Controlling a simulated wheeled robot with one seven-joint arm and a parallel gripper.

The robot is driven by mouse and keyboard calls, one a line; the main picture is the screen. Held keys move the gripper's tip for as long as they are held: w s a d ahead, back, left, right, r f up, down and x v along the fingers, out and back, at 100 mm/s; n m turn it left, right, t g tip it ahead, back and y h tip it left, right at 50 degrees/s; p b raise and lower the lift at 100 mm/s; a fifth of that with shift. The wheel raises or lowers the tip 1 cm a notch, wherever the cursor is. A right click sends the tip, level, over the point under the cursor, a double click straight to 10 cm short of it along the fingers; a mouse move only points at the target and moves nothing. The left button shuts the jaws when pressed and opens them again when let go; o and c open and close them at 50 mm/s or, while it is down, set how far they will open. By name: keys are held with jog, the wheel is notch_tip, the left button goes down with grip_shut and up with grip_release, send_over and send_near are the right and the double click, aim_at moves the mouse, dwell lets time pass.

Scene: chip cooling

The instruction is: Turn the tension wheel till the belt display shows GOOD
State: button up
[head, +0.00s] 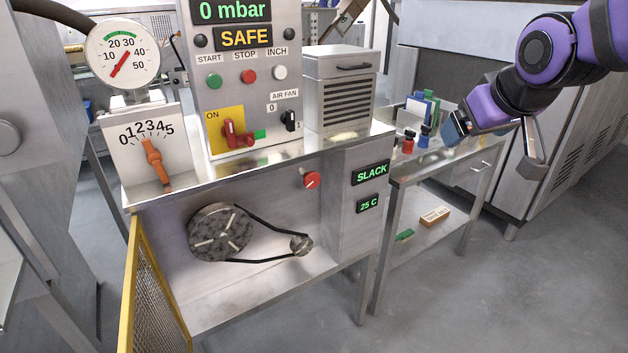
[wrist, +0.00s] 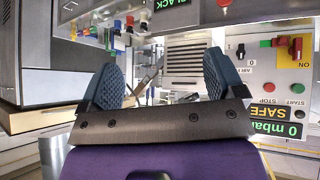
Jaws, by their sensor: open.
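The tension wheel, a small red knob with a pale mark (head: 312,180), sits on the metal panel above the belt. The belt display (head: 370,172) reads SLACK in green. The black belt (head: 262,229) runs from a large grey pulley (head: 219,232) to a small pulley (head: 301,245). My gripper (head: 494,148) is open and empty, up at the right, well away from the wheel. In the upside-down wrist view, my gripper's blue-grey pads (wrist: 162,80) are spread wide. There the display (wrist: 170,4) and the red wheel (wrist: 225,3) show partly at the top edge.
A 25 C display (head: 369,205) is below the belt display. The yellow mesh guard (head: 150,285) stands open at the left. A side table (head: 445,180) with small bottles stands right of the machine. A vented box (head: 340,88) is on top. Clear floor lies in front.

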aim_at(313, 180)
jog(key=w+a+f+n+t+y, duration=0.1)
jog(key=w+a+f+n, duration=0.2)
jog(key=w, duration=0.4)
jog(key=w+a+f+t+y, duration=0.1)
jog(key=w+a+f+t, duration=0.15)
jog(key=w+f, duration=0.4)
jog(key=w+a+f+n+t+y, duration=0.15)
jog(key=w+a, duration=0.25)
jog(key=w, duration=0.5)
jog(key=w+a+f+n+t+y, duration=0.1)
jog(key=w+a+f+y, duration=0.15)
jog(key=f, duration=0.45)
jog(key=w+a+f+n+t+y, duration=0.1)
jog(key=a+f, duration=0.3)
jog(key=f, duration=0.3)
jog(key=w+a+f+t+y, duration=0.1)
jog(key=a+f+y, duration=0.1)
jog(key=a+f, duration=0.35)
jog(key=x, duration=0.3)
jog(key=f+x, duration=0.1)
jog(key=x, duration=0.2)
jog(key=d+x, duration=0.1)
jog(key=x, duration=0.3)
jog(key=shift+w+f, duration=0.25)
jog(key=shift+w, duration=0.25)
jog(key=shift+c, duration=0.2)
jog(key=shift+d, duration=0.1)
jog(key=c, duration=0.9)
